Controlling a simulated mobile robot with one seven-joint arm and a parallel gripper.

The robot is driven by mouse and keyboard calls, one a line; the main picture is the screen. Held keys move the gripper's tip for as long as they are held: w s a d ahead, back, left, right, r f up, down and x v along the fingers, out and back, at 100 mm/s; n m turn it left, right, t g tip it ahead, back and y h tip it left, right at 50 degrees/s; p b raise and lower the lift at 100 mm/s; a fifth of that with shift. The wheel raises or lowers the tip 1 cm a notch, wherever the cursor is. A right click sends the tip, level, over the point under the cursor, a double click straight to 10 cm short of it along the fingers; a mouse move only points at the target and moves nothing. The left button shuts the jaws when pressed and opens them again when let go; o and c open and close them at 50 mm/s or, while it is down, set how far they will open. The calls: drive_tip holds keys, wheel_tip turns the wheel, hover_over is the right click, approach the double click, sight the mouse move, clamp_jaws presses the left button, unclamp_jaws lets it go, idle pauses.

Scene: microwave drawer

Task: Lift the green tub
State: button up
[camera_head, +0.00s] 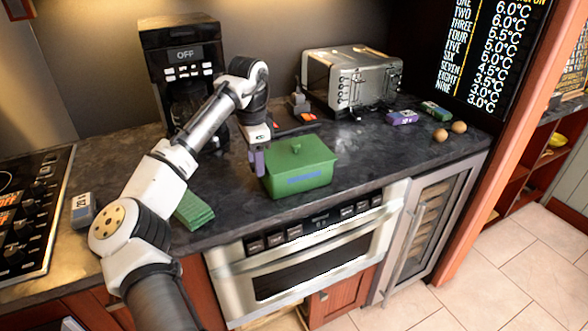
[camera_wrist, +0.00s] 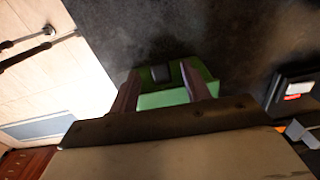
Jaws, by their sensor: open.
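The green tub (camera_head: 300,172) is a box with a green lid and a small knob (camera_head: 296,148) on top. It stands on the dark counter near the front edge, above the steel oven. My gripper (camera_head: 257,164) points down at the tub's left end in the head view. In the wrist view, the fingers of my gripper (camera_wrist: 162,84) are apart, with part of the green tub (camera_wrist: 165,99) showing between and beyond them. I cannot tell whether a finger touches it. The tub's far side is hidden.
A coffee maker (camera_head: 183,70) stands behind my arm, and a toaster (camera_head: 350,78) stands behind the tub. Small boxes (camera_head: 402,118) and two brown eggs (camera_head: 440,135) lie to the right. The counter right of the tub is clear.

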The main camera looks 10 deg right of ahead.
wheel_tip(320, 180, down, 5)
drive_tip(key=shift+p, duration=0.75)
drive_tip(key=shift+w+r, duration=0.1)
clamp_jaws()
